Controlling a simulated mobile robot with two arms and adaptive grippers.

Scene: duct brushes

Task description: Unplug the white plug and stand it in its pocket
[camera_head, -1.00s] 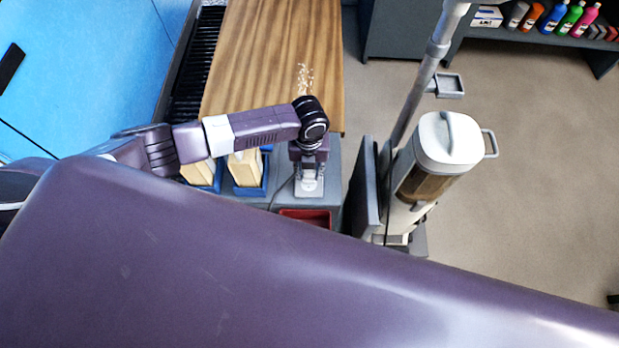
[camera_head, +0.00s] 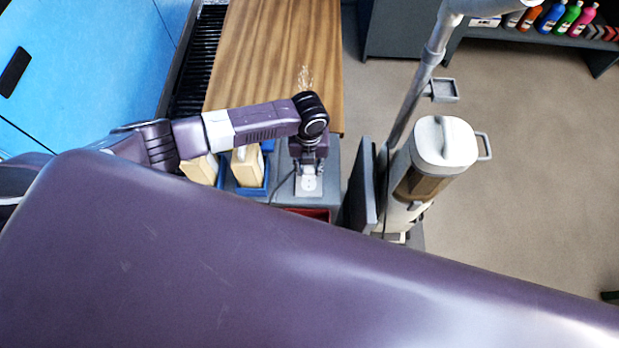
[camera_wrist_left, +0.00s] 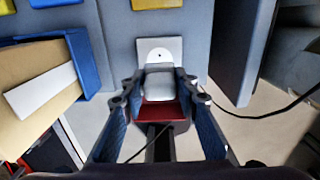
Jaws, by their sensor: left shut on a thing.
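The white plug (camera_wrist_left: 159,86) sits between the fingers of my left gripper (camera_wrist_left: 158,90) in the left wrist view, and the gripper is shut on it. Behind it is a white socket plate (camera_wrist_left: 157,46) with a round face and a small dark hole. The plug overlaps the plate's lower edge, and I cannot tell whether they touch. In the head view my left gripper (camera_head: 307,168) points down over the plate (camera_head: 309,186), and the plug is not clear there. I cannot make out the plug's pocket for certain. My right gripper is not in view.
A red tray (camera_wrist_left: 178,112) lies beyond the fingers. Blue holders with tan blocks (camera_head: 248,167) stand left of the gripper. A dark upright panel (camera_head: 362,185) and a white canister machine (camera_head: 445,140) stand right. A dark cable (camera_wrist_left: 262,113) runs at the right.

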